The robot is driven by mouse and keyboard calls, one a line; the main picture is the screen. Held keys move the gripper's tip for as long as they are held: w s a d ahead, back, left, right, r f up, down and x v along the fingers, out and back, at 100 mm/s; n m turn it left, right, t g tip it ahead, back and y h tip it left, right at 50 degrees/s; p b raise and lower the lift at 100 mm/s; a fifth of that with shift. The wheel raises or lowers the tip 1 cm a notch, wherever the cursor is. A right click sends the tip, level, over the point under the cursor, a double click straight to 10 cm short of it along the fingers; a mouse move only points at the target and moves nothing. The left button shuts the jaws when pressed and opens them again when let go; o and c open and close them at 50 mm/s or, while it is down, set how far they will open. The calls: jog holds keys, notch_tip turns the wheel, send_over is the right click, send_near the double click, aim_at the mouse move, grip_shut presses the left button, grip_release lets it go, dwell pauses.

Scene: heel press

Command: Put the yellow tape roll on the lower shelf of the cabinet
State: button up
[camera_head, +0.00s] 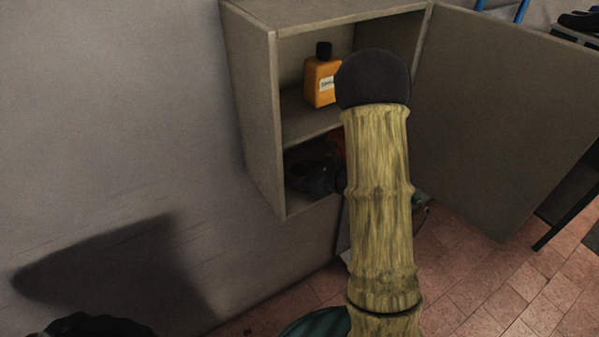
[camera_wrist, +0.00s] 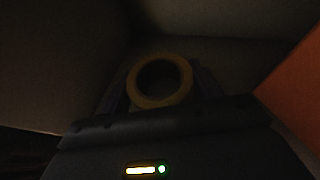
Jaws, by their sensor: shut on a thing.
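The yellow tape roll (camera_wrist: 133,85) shows as a ring between the two dark fingers of my gripper (camera_wrist: 160,82) in the wrist view. My gripper is shut on it. The open cabinet (camera_head: 258,115) stands against the wall in the head view. My gripper (camera_head: 316,168) reaches into its lower compartment, above the lower shelf (camera_head: 312,206). The roll is hidden in the head view. It is too dark to tell whether the roll touches the shelf.
An orange bottle (camera_head: 322,82) with a black cap stands on the upper shelf. A reddish-orange thing (camera_wrist: 298,100) is close on the right in the wrist view. The cabinet door (camera_head: 500,110) hangs open to the right. My arm hides part of the cabinet opening.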

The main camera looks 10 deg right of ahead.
jog(key=shift+d+f, duration=0.1)
jog(key=shift+f, duration=0.05)
jog(key=o, duration=1)
jog(key=shift+r, duration=0.2)
jog(key=b+v, duration=0.1)
jog(key=v, duration=1.1)
jog(key=shift+b, duration=0.4)
jog(key=shift+f, duration=0.1)
